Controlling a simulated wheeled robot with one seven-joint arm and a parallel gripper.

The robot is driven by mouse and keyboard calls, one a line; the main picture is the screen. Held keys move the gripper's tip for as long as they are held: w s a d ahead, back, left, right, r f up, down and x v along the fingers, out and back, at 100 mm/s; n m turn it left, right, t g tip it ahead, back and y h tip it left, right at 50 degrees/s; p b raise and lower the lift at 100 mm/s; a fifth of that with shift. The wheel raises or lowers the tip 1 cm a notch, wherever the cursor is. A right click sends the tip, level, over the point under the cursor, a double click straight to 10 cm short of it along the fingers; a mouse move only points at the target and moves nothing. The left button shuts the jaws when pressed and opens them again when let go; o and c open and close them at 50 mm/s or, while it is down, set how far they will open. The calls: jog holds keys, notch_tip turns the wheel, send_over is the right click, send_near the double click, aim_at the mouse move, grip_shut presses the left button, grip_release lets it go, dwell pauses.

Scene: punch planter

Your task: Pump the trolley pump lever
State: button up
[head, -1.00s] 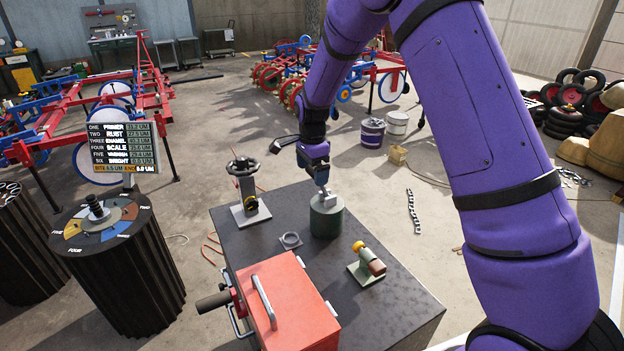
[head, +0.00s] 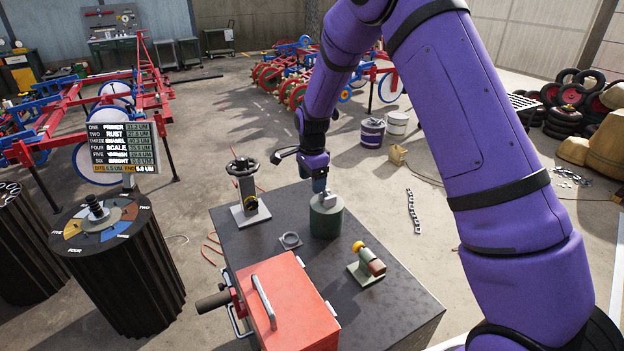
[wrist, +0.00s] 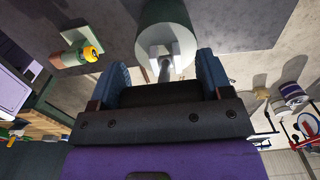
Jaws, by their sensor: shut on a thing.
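The pump is a dark green cylinder (head: 326,223) with a pale grey top and a pale bracket (wrist: 158,52); it stands upright near the far right of the dark trolley top (head: 345,291). A short grey lever (wrist: 166,70) rises from the bracket toward my gripper and shows between the two blue fingers in the wrist view. My gripper (head: 320,187) points down over the cylinder and is shut on the lever. The fingers hide most of the lever in the head view, and its upper end is hidden in the wrist view.
On the trolley top are a handwheel stand (head: 247,194), a small ring (head: 290,240), a red box (head: 288,302) and a green-based fitting with a yellow ball (head: 366,262). A drum with a coloured dial (head: 115,260) and a sign (head: 125,147) stand left.

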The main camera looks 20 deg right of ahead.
jog(key=shift+d+r, duration=0.1)
jog(key=shift+w+d+r+y, duration=0.1)
jog(key=shift+d+r+y, duration=0.1)
jog(key=shift+d+y, duration=0.3)
jog(key=shift+w+d+r+y, duration=0.15)
jog(key=shift+d+y, duration=0.2)
jog(key=shift+y, duration=0.25)
jog(key=d+y, duration=0.1)
jog(key=y, duration=0.1)
jog(key=d+g+y, duration=0.1)
jog(key=shift+w+d+r, duration=0.25)
jog(key=shift+d+r, duration=0.05)
jog(key=shift+w+d+f+g+y, duration=0.1)
jog(key=shift+w+d+g+y, duration=0.1)
jog(key=shift+d+y, duration=0.7)
jog(key=shift+w+d+f+g+y, duration=0.15)
jog(key=shift+d+y, duration=0.55)
jog(key=shift+d, duration=0.4)
jog(key=shift+d+r, duration=0.1)
jog(key=o, duration=1.2)
jog(key=shift+d, duration=0.1)
jog(key=shift+o, duration=0.4)
